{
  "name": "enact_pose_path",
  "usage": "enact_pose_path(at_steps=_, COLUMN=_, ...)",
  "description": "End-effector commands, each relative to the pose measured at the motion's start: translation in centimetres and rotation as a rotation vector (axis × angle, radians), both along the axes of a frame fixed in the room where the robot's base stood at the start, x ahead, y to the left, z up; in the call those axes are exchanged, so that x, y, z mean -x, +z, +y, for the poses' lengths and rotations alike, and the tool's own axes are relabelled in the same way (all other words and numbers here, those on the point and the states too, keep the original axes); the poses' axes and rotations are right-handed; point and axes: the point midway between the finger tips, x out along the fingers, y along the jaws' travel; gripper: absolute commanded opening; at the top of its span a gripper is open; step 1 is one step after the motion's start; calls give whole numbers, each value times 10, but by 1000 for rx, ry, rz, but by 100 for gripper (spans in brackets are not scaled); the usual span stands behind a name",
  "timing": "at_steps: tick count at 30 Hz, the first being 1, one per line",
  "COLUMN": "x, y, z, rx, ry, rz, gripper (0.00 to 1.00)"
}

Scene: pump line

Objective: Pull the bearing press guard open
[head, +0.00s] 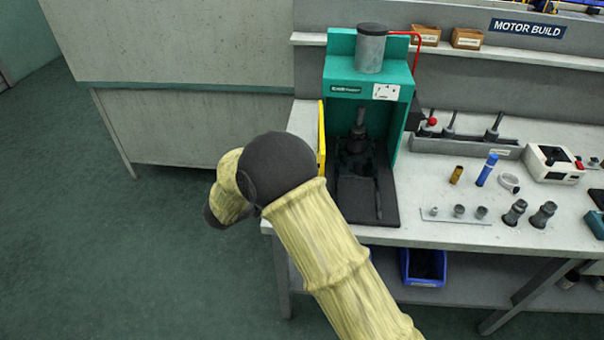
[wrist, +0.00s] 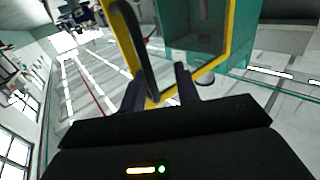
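The bearing press (head: 340,75) is a teal frame with a grey cylinder on top, on the left end of the bench. Its yellow-framed guard (head: 321,140) shows nearly edge-on at the press's left side, and the press front is uncovered. In the wrist view the guard's yellow frame (wrist: 228,45) and dark curved handle (wrist: 148,62) are close up. My gripper (wrist: 160,92) has its fingers apart, on either side of the handle's lower end and frame corner. Contact cannot be made out. In the head view my arm hides the gripper.
Right of the press, the bench (head: 410,232) holds small parts, a blue tube (head: 487,169) and a white device (head: 553,163). A blue bin (head: 423,268) sits below. A grey panel (head: 190,125) stands at the left. The green floor at the left is clear.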

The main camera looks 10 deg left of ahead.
Motion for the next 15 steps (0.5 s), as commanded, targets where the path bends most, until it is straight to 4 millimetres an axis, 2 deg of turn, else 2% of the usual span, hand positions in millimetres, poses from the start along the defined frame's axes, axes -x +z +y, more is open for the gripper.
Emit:
enact_pose_path(at_steps=5, x=11, y=-1, z=14, rx=-2, ry=3, rz=1, gripper=32)
enact_pose_path(at_steps=15, x=53, y=-1, z=64, rx=-1, ry=4, rz=-1, gripper=32)
